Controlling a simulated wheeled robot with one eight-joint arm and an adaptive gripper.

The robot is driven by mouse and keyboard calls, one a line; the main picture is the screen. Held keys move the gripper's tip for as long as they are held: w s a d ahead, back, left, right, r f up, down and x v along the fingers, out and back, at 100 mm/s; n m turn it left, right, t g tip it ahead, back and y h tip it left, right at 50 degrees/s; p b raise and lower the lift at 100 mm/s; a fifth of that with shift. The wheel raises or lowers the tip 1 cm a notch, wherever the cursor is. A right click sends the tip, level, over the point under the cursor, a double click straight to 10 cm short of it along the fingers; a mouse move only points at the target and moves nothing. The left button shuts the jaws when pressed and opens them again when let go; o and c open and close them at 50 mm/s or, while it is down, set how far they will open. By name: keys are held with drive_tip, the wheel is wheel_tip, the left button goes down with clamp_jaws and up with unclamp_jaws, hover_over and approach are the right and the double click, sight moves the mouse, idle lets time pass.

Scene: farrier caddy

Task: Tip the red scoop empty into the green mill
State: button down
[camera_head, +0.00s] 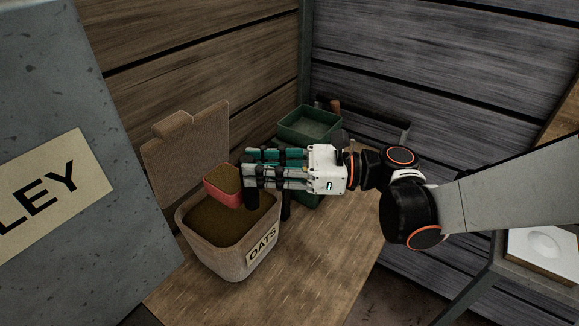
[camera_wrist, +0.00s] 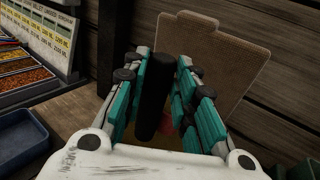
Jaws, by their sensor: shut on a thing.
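The red scoop (camera_head: 222,195) is over the open oats bin (camera_head: 215,258), close to the grain, with tan grain heaped in its bowl. I cannot tell whether its underside touches the grain. My gripper (camera_head: 252,174) is shut on the scoop's black handle, which also shows upright between the fingers in the wrist view (camera_wrist: 153,98). In the wrist view the red bowl is mostly hidden behind the handle and fingers. The green mill (camera_head: 309,124), with an open square hopper, stands behind my gripper to the right; its lower part is partly hidden by my gripper.
The bin's brown lid (camera_head: 190,150) stands open behind it. A large grey container (camera_head: 60,230) fills the left. A wooden bench top (camera_head: 335,245) is clear at front right. In the wrist view, a compartment tray (camera_wrist: 30,73) and a blue tray (camera_wrist: 20,137) lie left.

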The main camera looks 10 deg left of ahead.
idle(0.3)
drive_tip(key=w+d+r+m+t+h+p, duration=0.1)
drive_tip(key=w+d+r+m+t+p, duration=0.2)
drive_tip(key=w+d, duration=0.6)
drive_tip(key=w+d+r+m+t+p, duration=0.3)
drive_tip(key=w+d+t+p, duration=0.3)
drive_tip(key=w, duration=0.8)
drive_tip(key=d+r+p, duration=0.1)
drive_tip(key=d, duration=0.1)
drive_tip(key=shift+d+r+h, duration=0.2)
drive_tip(key=shift+d+h, duration=0.15)
drive_tip(key=shift+h, duration=0.05)
drive_tip(key=shift+w+f, duration=0.1)
drive_tip(key=shift+f, duration=0.05)
drive_tip(key=s+a+n+h+p, duration=0.1)
drive_tip(key=n+p, duration=0.1)
drive_tip(key=a+f+n+h+p, duration=0.1)
drive_tip(key=a+n+h+p, duration=0.1)
drive_tip(key=p, duration=0.1)
drive_tip(key=s+a+f+n+h+p, duration=0.1)
drive_tip(key=n+h+p, duration=0.1)
drive_tip(key=p, duration=0.1)
drive_tip(key=shift+s+a+f, duration=0.15)
drive_tip(key=shift+s+a, duration=0.15)
drive_tip(key=shift+s, duration=0.05)
drive_tip(key=shift+s+a, duration=0.1)
